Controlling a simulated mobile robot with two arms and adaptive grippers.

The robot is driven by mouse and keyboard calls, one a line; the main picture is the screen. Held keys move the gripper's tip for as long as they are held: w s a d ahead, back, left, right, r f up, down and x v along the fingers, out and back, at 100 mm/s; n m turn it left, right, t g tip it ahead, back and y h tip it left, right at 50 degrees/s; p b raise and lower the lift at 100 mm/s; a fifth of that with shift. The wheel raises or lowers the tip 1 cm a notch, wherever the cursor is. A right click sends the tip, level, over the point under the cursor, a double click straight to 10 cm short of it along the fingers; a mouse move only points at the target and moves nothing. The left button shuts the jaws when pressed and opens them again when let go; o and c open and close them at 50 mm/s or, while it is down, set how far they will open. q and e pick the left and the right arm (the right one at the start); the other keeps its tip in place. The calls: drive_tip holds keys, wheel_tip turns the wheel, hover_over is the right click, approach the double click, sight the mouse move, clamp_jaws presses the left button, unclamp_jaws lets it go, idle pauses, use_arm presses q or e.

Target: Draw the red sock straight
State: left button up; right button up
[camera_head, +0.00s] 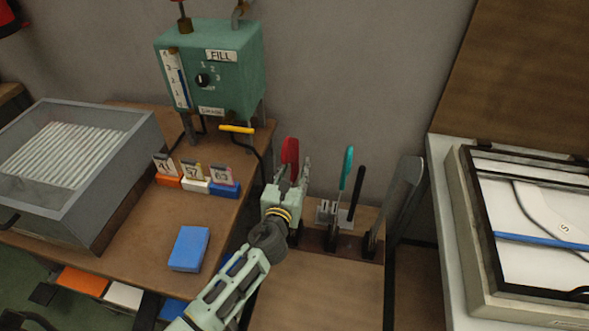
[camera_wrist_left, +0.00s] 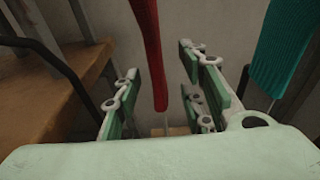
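The red sock (camera_head: 290,150) stands upright at the back of the brown bench, against the grey wall. In the left wrist view the red sock (camera_wrist_left: 149,45) hangs down the middle, narrowing to a lower end above a thin pale stem. My left gripper (camera_head: 293,172) is at the sock's lower part and partly hides it in the head view. In the left wrist view its green fingers (camera_wrist_left: 158,78) are spread on both sides of the sock, with gaps visible. Its top is cut off there. My right gripper is not in view.
A teal sock (camera_head: 347,165), a black upright form (camera_head: 356,192) and a grey form (camera_head: 400,200) stand to the right. A green box machine (camera_head: 235,75), a yellow handle (camera_head: 237,129) and a blue block (camera_head: 190,248) are to the left. The bench front (camera_head: 320,285) is clear.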

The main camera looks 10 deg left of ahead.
use_arm(q)
drive_tip(key=s+p, duration=0.1)
drive_tip(key=s, duration=0.7)
idle(0.4)
